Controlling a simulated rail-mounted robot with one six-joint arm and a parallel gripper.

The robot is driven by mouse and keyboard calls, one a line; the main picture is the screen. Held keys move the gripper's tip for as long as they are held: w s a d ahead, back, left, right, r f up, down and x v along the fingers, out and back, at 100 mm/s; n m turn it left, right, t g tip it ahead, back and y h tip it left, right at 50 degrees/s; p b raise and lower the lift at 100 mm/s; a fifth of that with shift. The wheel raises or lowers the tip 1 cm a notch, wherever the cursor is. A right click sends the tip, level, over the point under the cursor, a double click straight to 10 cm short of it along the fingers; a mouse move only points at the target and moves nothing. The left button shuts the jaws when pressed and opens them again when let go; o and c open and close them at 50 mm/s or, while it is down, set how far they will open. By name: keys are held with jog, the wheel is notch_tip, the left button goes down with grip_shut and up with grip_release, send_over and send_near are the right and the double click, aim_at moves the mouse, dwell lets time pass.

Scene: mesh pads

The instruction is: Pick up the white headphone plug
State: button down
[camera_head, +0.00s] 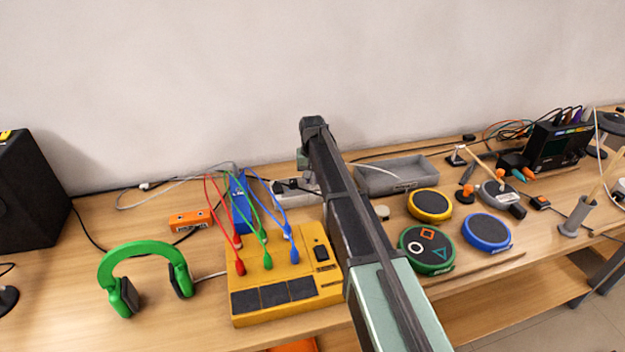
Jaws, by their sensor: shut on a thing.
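The green headphones (143,250) stand on the table at the left. A short piece of their thin white cable (208,276) runs right toward the yellow box and goes out of sight there. I cannot make out the white headphone plug for certain. My arm (345,195) reaches from the bottom right up over the table, with its far end (314,125) in front of the wall. My gripper's fingers do not show; the arm hides whatever is behind it.
The yellow box (285,294) with red, green and blue leads sits left of my arm. A blue block (241,203), an orange block (190,219), a grey tray (398,178) and round yellow (430,204), green (426,248) and blue (487,231) pads stand around. A black speaker (30,190) is far left.

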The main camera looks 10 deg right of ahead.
notch_tip(320, 180, up, 25)
jog(key=p, duration=2.5)
jog(key=shift+r, duration=0.15)
notch_tip(320, 180, up, 3)
jog(key=p, duration=0.3)
